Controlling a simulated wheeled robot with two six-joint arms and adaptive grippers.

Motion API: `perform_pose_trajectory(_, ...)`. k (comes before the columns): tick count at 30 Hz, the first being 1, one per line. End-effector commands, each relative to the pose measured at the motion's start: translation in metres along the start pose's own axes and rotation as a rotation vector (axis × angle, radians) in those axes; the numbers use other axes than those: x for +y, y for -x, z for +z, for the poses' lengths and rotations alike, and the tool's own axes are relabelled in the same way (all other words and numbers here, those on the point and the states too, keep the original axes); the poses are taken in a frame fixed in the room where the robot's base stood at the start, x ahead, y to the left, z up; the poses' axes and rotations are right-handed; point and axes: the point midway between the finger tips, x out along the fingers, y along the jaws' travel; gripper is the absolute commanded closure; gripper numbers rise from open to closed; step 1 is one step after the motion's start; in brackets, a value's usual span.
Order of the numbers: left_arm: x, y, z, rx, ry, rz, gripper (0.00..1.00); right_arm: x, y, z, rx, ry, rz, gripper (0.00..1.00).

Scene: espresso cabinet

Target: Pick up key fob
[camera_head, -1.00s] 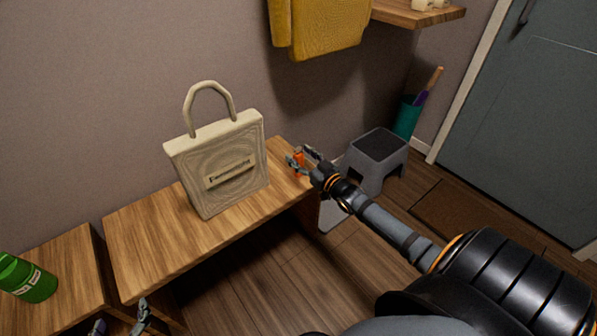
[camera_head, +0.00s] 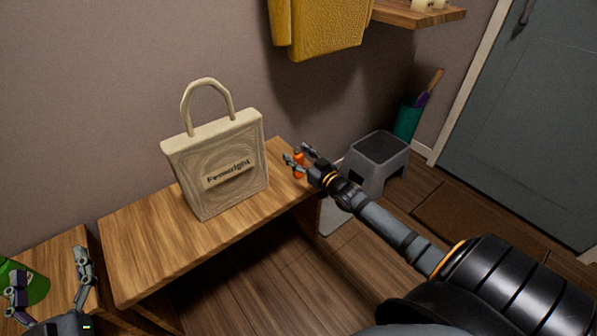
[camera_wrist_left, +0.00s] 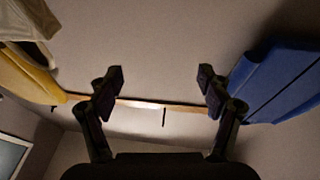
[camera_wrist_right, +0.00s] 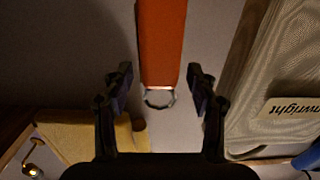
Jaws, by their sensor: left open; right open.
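The key fob is an orange strip with a metal ring. In the right wrist view the orange strip (camera_wrist_right: 161,45) lies between and beyond the fingertips, with its ring end towards the gripper. In the head view the key fob (camera_head: 299,167) is a small orange patch at the right end of the wooden bench, partly hidden by the fingers. My right gripper (camera_head: 297,155) is open around it; I cannot tell if the fingers touch it. My left gripper (camera_head: 48,268) is open and empty at the lower left, in front of a green cylinder (camera_head: 36,282).
A cream tote bag (camera_head: 217,170) stands on the bench (camera_head: 150,245), left of my right gripper. A grey step stool (camera_head: 378,153) and a teal bin (camera_head: 407,122) stand on the floor to the right. A yellow garment (camera_head: 325,25) hangs above. The bench's left part is clear.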

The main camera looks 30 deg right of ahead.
Motion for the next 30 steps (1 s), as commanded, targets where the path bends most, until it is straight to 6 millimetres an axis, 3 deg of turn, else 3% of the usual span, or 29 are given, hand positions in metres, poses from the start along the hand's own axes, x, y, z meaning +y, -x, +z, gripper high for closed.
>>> perform_pose_trajectory(2, 0.000, 0.000, 0.000, -0.001, 0.000, 0.000, 0.21, 0.000, 0.000, 0.000, 0.000, 0.000, 0.000, 0.42)
perform_pose_trajectory(15, 0.000, 0.000, 0.000, -0.002, 0.001, 0.000, 0.21, 0.000, 0.000, 0.000, 0.000, 0.000, 0.000, 1.00)
perform_pose_trajectory(25, 0.000, 0.000, 0.003, -0.010, -0.001, 0.000, 0.21, 0.000, 0.000, 0.000, 0.000, 0.000, 0.000, 1.00)
perform_pose_trajectory(30, 0.000, 0.003, 0.014, -0.059, 0.004, 0.000, 0.21, 0.000, 0.000, -0.002, 0.001, 0.000, 0.000, 1.00)
